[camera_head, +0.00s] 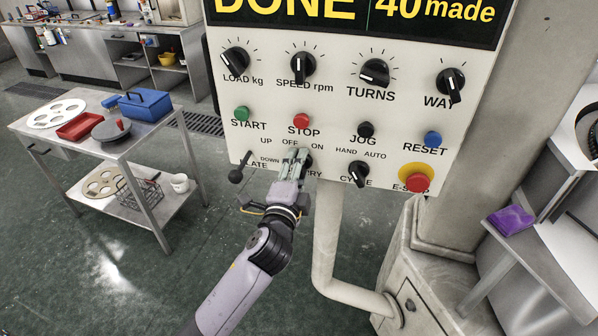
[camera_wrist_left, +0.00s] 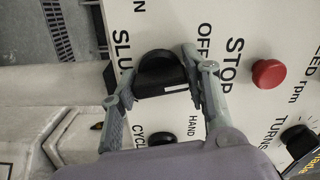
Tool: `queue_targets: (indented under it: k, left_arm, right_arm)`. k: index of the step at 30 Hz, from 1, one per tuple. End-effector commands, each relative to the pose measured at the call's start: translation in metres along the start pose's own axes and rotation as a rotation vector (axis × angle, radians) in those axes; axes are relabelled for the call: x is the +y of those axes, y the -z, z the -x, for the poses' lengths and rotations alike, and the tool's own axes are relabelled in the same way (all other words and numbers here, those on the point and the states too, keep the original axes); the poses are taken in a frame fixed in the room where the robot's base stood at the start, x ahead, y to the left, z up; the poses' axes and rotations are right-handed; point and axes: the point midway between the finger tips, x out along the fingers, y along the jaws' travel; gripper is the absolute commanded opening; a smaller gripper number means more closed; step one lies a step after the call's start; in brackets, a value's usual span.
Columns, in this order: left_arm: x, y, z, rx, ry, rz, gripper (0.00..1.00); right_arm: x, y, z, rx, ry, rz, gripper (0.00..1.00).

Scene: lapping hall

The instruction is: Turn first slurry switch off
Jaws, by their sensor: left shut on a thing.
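The slurry switch is a black rotary knob (camera_wrist_left: 160,72) on the pale control panel (camera_head: 225,75), below the red STOP button (camera_head: 301,121). In the left wrist view its label is partly cut off and OFF is printed beside it; in the head view OFF and ON stand above it. My left gripper (camera_head: 291,166) reaches it from below and is shut on it, one finger on each side in the left wrist view (camera_wrist_left: 163,92). It hides most of the knob in the head view. My right gripper is not in view.
The cycle knob (camera_head: 358,174) is close by on the right, the plate lever (camera_head: 237,174) on the left, and the E-stop (camera_head: 417,182) further right. A grey pipe (camera_head: 327,240) runs below the panel. A metal cart (camera_head: 150,140) stands at the left.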

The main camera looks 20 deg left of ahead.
Motion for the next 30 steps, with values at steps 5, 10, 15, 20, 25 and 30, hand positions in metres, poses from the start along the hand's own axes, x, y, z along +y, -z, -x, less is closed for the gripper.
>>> queue_targets:
  k: [5, 10, 15, 20, 25, 30]
  left_arm:
    - [0.0028, -0.0002, 0.0004, -0.002, -0.003, 0.14, 0.15]
    - [0.0025, -0.0002, 0.0003, -0.002, -0.003, 0.239, 0.15]
    - [0.0026, -0.0003, 0.0003, -0.002, -0.004, 0.302, 0.15]
    - [0.0026, -0.0004, 0.0003, -0.002, -0.004, 0.332, 0.15]
    - [0.0026, -0.0002, 0.0003, -0.002, -0.005, 0.343, 0.15]
    - [0.0027, -0.0001, 0.0003, -0.002, -0.005, 0.344, 0.15]
  right_arm:
    - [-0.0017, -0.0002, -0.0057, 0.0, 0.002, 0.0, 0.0]
    - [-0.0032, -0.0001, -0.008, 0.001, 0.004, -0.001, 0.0]
    - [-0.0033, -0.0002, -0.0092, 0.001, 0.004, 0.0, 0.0]
    - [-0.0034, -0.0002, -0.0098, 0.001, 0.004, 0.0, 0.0]
    - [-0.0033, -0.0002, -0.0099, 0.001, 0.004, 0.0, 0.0]
    - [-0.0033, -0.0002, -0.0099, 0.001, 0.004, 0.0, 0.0]
